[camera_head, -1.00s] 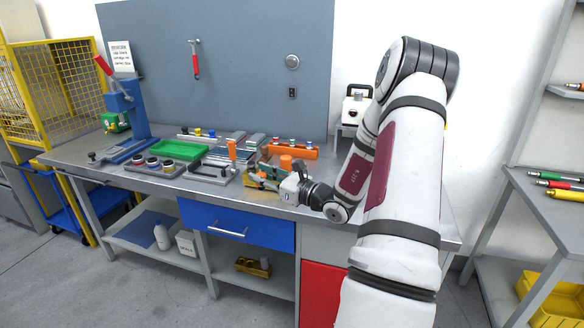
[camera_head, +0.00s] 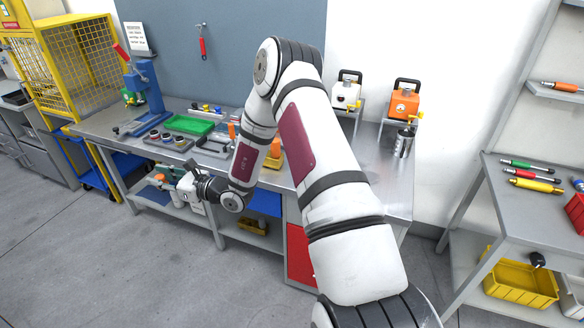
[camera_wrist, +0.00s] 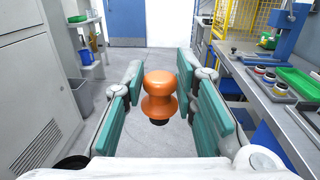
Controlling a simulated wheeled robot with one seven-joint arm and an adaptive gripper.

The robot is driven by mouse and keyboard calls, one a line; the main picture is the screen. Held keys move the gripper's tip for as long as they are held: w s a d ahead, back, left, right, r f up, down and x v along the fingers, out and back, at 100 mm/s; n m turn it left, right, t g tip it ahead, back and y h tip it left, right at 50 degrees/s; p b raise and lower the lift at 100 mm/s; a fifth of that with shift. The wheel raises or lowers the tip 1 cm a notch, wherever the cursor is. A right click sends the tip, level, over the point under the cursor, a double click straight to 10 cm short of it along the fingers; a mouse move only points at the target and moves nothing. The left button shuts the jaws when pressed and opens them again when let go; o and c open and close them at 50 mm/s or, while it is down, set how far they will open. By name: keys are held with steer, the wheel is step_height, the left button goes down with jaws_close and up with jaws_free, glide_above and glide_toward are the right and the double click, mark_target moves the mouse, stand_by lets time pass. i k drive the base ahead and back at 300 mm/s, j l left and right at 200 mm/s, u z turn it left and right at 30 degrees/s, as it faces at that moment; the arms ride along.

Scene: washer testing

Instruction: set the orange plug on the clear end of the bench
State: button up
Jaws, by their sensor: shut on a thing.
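The orange plug (camera_wrist: 159,97) is round-headed with a narrow waist and a dark lower end. My gripper (camera_wrist: 159,84) is shut on it, with teal pads on both sides. In the head view the plug (camera_head: 159,177) is small and partly hidden at my gripper (camera_head: 168,178). They are out in front of the bench's front edge, over the floor side. The grey bench's (camera_head: 375,187) right part has a bare top. My arm hides some of the bench's middle.
A white device (camera_head: 346,95), an orange device (camera_head: 404,101) and a metal canister (camera_head: 403,142) stand at the bench's right back. A green tray (camera_head: 188,124), a blue press (camera_head: 148,90) and dark trays crowd the left. A shelf table (camera_head: 545,195) stands at right.

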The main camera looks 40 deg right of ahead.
mark_target(384, 167)
steer(key=z, duration=1.4)
steer(key=i+j+z, duration=0.1)
steer(key=i+j, duration=0.15)
steer(key=i+j+z, duration=0.1)
steer(key=i+j, duration=0.15)
steer(key=j, duration=0.2)
steer(key=i+j, duration=0.2)
steer(key=j, duration=0.15)
steer(key=i+j+z, duration=0.15)
steer(key=i+j, duration=0.1)
steer(key=j, duration=0.1)
